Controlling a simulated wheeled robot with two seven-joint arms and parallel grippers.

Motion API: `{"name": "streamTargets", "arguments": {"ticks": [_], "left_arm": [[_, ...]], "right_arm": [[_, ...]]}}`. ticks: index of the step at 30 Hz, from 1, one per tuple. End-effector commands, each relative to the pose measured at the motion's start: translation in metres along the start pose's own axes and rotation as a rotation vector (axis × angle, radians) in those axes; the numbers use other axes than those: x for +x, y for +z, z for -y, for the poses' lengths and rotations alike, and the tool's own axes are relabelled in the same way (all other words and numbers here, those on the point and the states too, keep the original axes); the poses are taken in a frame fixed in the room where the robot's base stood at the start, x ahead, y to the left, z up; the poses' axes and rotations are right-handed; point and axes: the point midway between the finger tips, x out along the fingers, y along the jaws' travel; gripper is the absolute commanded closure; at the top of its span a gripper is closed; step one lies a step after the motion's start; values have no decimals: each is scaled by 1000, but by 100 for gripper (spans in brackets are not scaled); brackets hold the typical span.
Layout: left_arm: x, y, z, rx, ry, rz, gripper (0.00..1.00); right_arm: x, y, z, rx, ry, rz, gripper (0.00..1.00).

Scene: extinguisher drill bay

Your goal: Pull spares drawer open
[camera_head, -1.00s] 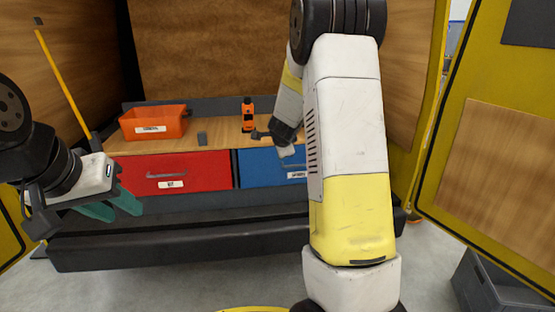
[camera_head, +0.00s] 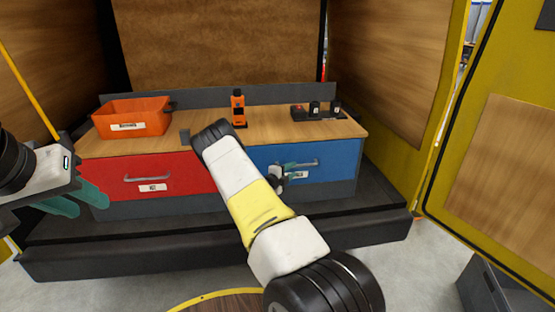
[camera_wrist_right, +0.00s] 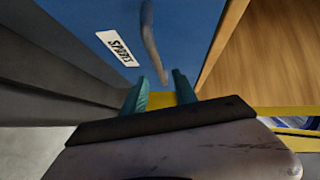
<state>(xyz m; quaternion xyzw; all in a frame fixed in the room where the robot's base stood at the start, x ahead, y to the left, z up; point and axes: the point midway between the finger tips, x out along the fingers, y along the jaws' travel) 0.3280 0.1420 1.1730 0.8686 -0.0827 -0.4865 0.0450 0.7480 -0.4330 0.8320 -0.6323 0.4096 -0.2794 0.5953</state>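The blue spares drawer (camera_head: 335,160) is the right one of two under the bench top and looks shut. Its grey bar handle (camera_head: 305,163) is partly hidden by my right arm and gripper. My right gripper (camera_head: 288,169) is at the handle's left part. In the right wrist view, the teal fingers (camera_wrist_right: 160,84) are apart, and one end of the handle (camera_wrist_right: 150,40) lies between or just beyond their tips; I cannot tell contact. The SPARES label (camera_wrist_right: 118,47) is beside it. My left gripper (camera_head: 75,198) is open and empty, in front of the red drawer's left side.
The red drawer (camera_head: 190,172) is shut beside the blue one. On the bench top (camera_head: 275,132) stand an orange bin (camera_head: 133,118), an orange-and-black device (camera_head: 238,109) and a dark tray with small black items (camera_head: 318,112). A dark ledge (camera_head: 200,243) runs below the drawers.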

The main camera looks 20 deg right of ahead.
Motion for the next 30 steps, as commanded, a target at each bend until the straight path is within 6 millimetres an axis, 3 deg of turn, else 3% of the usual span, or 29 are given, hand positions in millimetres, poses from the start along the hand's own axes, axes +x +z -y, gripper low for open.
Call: {"name": "streamTargets", "arguments": {"ticks": [6,12,23,28,30], "left_arm": [[0,0,0,0,0,0,64],[0,0,0,0,0,0,64],[0,0,0,0,0,0,64],[0,0,0,0,0,0,64],[0,0,0,0,0,0,64]], "right_arm": [[37,-1,0,-1,1,-1,66],[60,0,0,-1,1,0,66],[66,0,0,-3,3,2,66],[66,0,0,-3,3,2,99],[66,0,0,-3,3,2,100]]}}
